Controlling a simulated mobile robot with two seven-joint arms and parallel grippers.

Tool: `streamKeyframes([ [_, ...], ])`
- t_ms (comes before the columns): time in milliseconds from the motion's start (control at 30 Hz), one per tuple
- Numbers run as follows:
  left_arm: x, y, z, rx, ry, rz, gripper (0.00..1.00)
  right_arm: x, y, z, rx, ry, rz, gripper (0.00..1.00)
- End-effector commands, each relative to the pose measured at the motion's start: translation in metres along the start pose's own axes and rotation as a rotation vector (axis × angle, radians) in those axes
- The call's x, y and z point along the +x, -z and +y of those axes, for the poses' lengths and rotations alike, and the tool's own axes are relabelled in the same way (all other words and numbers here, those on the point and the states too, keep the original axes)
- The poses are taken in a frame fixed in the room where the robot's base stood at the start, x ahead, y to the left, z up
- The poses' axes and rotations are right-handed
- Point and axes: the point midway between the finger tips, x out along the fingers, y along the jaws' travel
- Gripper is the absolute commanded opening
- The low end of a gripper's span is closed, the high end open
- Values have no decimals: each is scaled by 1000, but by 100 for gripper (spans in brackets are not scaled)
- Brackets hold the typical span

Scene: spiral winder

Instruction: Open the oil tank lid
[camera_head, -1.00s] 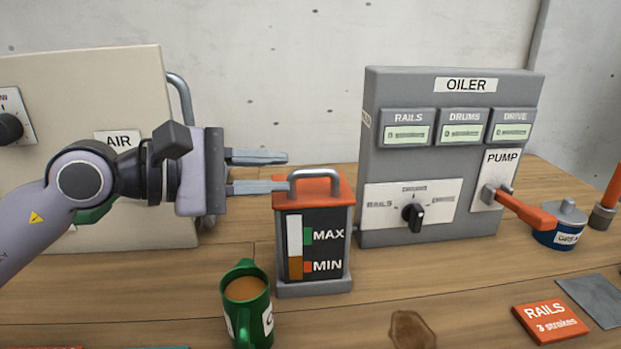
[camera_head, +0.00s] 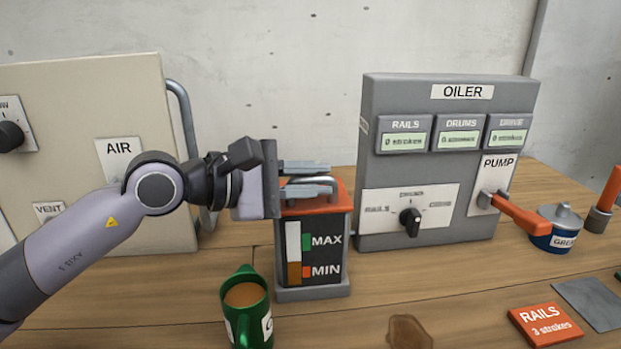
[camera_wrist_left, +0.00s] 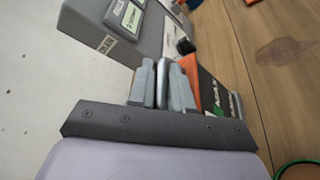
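The oil tank (camera_head: 313,283) is a dark box with a MAX/MIN level window, standing on the table in the middle of the head view. Its orange lid (camera_head: 330,201) lies flat on top, closed, and bears a grey bar handle (camera_head: 333,187). My left gripper (camera_head: 308,180) reaches in from the left at handle height, one finger on each side of the bar. In the left wrist view the handle (camera_wrist_left: 163,82) fills the narrow gap between the fingers, which look shut on it. The orange lid (camera_wrist_left: 190,70) shows beside the fingers. My right gripper is not in view.
The grey oiler box (camera_head: 385,100) with dial and orange pump lever (camera_head: 522,214) stands close behind right. A green mug (camera_head: 247,312) stands in front of the tank. The beige AIR cabinet (camera_head: 85,100) is at left. A blue grease tin (camera_head: 557,238) is at right.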

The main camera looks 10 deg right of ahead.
Motion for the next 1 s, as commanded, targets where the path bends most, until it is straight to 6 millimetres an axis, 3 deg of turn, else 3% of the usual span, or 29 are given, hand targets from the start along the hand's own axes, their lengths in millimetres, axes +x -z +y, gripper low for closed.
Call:
streamKeyframes([
  [367, 0, -1, 8, -64, 26, 0, 0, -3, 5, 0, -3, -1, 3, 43],
  [1000, 3, 5, 46, -466, 192, -1, 0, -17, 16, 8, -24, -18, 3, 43],
])
